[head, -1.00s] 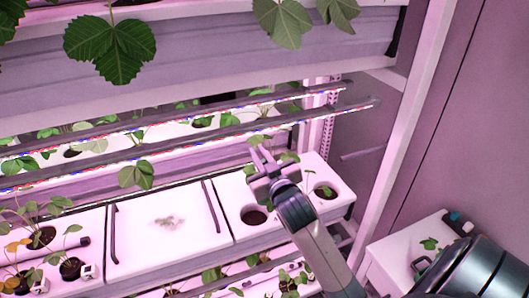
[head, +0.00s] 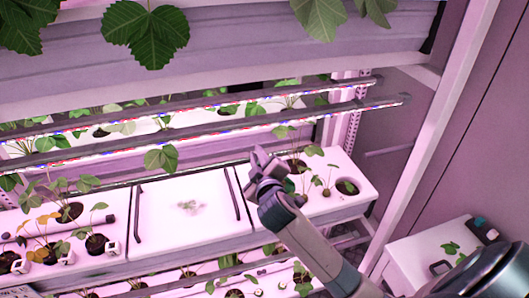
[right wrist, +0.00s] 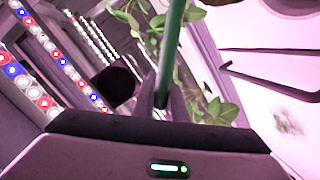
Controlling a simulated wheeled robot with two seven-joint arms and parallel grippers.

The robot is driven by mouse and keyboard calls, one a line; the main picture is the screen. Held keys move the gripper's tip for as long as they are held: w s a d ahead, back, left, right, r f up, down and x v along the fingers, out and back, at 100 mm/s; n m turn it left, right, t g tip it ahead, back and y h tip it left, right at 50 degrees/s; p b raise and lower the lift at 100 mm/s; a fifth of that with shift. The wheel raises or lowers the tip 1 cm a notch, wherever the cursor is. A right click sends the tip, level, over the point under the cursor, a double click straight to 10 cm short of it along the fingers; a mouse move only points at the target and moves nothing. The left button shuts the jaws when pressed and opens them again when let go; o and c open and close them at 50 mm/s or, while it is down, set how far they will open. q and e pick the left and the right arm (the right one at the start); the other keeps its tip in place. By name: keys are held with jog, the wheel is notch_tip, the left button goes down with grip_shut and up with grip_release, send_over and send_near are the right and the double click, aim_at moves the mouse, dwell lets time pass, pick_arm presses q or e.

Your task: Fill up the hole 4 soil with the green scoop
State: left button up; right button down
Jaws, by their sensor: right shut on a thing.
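My right gripper (head: 262,165) is above the white planter lid at the middle right of the head view. In the right wrist view its fingers (right wrist: 163,98) are shut on the slim green handle of the green scoop (right wrist: 173,40). The scoop's bowl is not visible, and I cannot make the scoop out in the head view. I cannot tell which hole is number 4. My left gripper is not in view.
A closed white panel (head: 190,205) with dark handles lies left of the gripper. Light bars (head: 230,124) cross behind it. Potted plants (head: 95,240) stand at the left. A rack post (head: 440,130) and a small white table (head: 415,245) are at the right.

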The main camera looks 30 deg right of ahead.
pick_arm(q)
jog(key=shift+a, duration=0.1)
pick_arm(e)
jog(key=w+a+f+n+g+h, duration=0.1)
jog(key=w+a+f+n, duration=0.1)
jog(key=a+f+n, duration=0.2)
jog(key=shift+w+a+f+n, duration=0.15)
jog(key=shift+a+f+n, duration=0.2)
jog(key=shift+f+n, duration=0.55)
dwell(0.5)
